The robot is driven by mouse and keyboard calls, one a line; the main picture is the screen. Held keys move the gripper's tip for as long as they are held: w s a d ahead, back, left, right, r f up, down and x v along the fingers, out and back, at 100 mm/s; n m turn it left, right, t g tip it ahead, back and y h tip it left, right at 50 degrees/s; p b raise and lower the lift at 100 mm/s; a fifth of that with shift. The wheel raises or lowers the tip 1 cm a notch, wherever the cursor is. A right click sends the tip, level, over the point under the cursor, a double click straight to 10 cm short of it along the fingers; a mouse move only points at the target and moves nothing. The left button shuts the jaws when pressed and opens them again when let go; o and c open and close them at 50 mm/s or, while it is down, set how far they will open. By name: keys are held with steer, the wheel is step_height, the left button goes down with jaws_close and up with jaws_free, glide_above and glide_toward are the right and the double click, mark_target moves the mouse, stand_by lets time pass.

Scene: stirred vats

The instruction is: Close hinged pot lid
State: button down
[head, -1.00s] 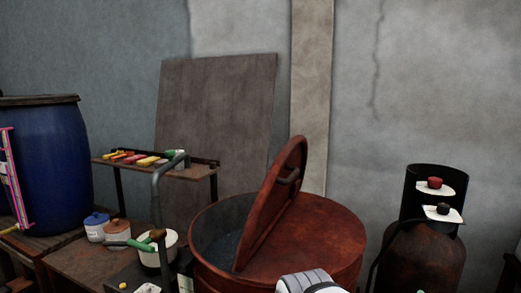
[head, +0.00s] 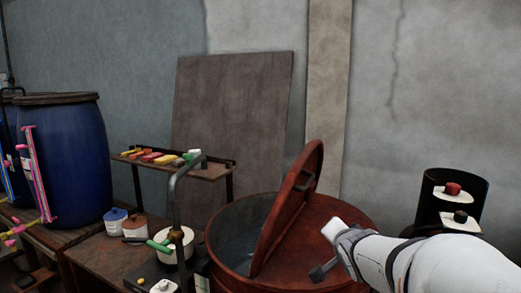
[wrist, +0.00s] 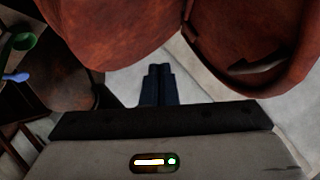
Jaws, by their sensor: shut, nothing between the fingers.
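The large rust-red pot (head: 232,262) stands at the lower middle of the head view, its left half open. Its hinged lid (head: 285,215) is raised and leans steeply, with its handle on the right face. My gripper (head: 318,274) is shut and empty, in front of the pot's fixed right half of the top and to the right of the lid. In the wrist view, the gripper's fingers (wrist: 157,70) are together. The lid (wrist: 285,40) with its dark handle is to their right, and red pot surface (wrist: 110,30) is above them. Contact cannot be told.
A bent grey pipe (head: 176,205), a white pot (head: 173,247) and small jars (head: 115,222) are left of the pot. Blue barrels (head: 65,160) stand farther left. A wall is behind.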

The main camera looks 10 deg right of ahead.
mark_target(306, 150)
steer(key=w+d+r+m+t+y+p, duration=0.2)
steer(key=w+r+m+t+y, duration=0.15)
steer(key=r, duration=0.35)
steer(key=w+d+r+m+t+y+p, duration=0.1)
steer(key=w+d+r+m+t+y, duration=0.1)
steer(key=r+m+t+y, duration=0.3)
steer(key=w+a+r+p, duration=0.1)
steer(key=w, duration=0.3)
steer(key=w+a+r+n+g+h+p, duration=0.1)
steer(key=w+a, duration=0.1)
steer(key=w, duration=0.2)
steer(key=w+a+r+n+h+p, duration=0.1)
steer(key=w+a, duration=0.1)
steer(key=w, duration=0.1)
steer(key=shift+w+a+r+n+g, duration=0.15)
steer(key=shift+w+n+g, duration=0.1)
steer(key=shift+w, duration=0.15)
